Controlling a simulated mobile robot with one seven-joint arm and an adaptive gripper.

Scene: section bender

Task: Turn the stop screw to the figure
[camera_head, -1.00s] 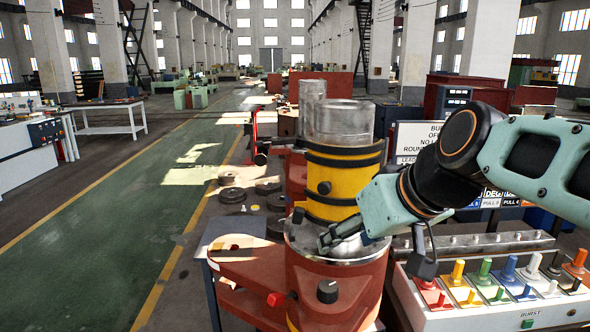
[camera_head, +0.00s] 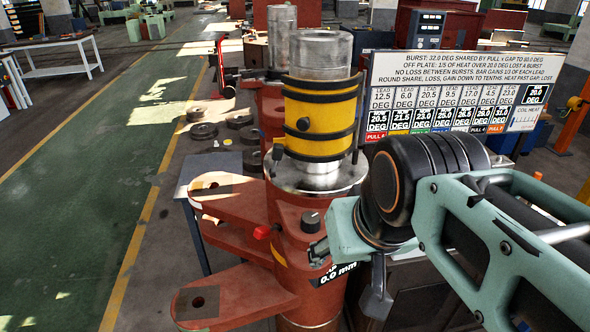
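A dark knob with a pale mark (camera_head: 310,221), which I take for the stop screw, sits on the front of the red bender body (camera_head: 285,205). Below it a black label (camera_head: 338,273) reads 0.0 mm; its upper line is partly hidden. My gripper (camera_head: 318,250) is just below and right of the knob, close to the label. I cannot tell whether it touches anything, and its finger gap is too small to judge. A board (camera_head: 465,68) behind carries burst rules, lead figures in degrees and coloured pull tags; its lower edge is partly behind my arm.
A yellow cylinder with black bands (camera_head: 318,115) stands on the bender's silver top. A red button (camera_head: 262,232) is left of the knob. Two red arms (camera_head: 235,297) jut out left. The green floor lane (camera_head: 70,220) is clear.

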